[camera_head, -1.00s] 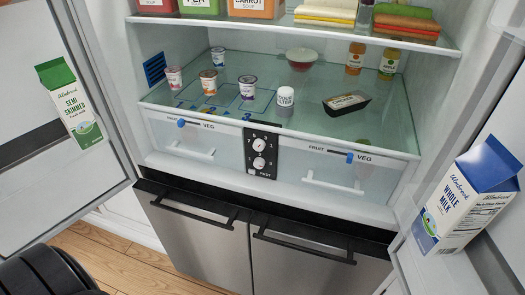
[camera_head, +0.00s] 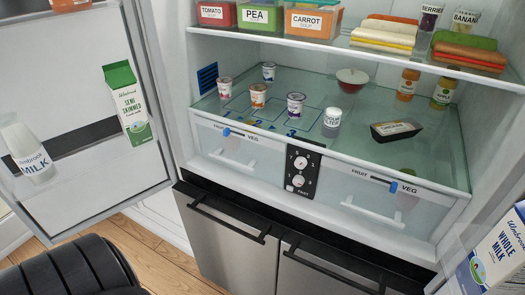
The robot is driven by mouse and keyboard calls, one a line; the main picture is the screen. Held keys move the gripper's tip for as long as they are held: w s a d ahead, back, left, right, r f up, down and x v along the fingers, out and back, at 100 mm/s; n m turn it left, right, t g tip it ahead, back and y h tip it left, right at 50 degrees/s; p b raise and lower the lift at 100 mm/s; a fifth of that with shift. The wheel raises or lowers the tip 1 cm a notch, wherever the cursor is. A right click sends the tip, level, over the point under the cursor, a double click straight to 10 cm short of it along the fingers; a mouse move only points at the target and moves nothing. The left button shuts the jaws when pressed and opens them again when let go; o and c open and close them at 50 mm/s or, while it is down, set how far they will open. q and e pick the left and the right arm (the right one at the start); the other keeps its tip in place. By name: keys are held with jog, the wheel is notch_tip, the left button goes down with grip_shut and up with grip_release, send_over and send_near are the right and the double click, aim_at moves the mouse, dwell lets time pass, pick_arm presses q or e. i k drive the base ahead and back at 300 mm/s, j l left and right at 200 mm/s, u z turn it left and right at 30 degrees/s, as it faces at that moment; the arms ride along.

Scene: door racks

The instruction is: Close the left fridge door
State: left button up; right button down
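The left fridge door (camera_head: 88,85) stands open at the left of the head view. Its inner side faces me. It carries a green-topped semi skimmed milk carton (camera_head: 130,105) and a white milk bottle (camera_head: 27,150). The right fridge door (camera_head: 470,240) is also open, at the right edge, with a blue-and-white whole milk carton (camera_head: 498,255) in it. Neither of my grippers is in the head view.
The fridge's glass shelf (camera_head: 240,118) holds several small pots and bottles and a black tray (camera_head: 396,130). Two lower steel doors (camera_head: 222,240) are shut. Wooden floor (camera_head: 150,240) shows at lower left.

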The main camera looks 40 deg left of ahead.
aim_at(51, 71)
jog(key=k+j, duration=0.15)
jog(key=j, duration=0.2)
jog(key=k+j+z, duration=0.1)
jog(key=j, duration=0.3)
jog(key=k+j, duration=0.35)
jog(key=j, duration=0.3)
jog(key=k+j+z, duration=0.15)
jog(key=j, duration=0.7)
jog(key=k+j+z, duration=0.15)
jog(key=j, duration=0.2)
jog(key=k+j, duration=0.15)
jog(key=j, duration=0.25)
jog(key=k+j+z, duration=0.1)
jog(key=j, duration=0.3)
jog(key=k+j+z, duration=0.1)
jog(key=j, duration=1.15)
jog(key=k+z, duration=0.05)
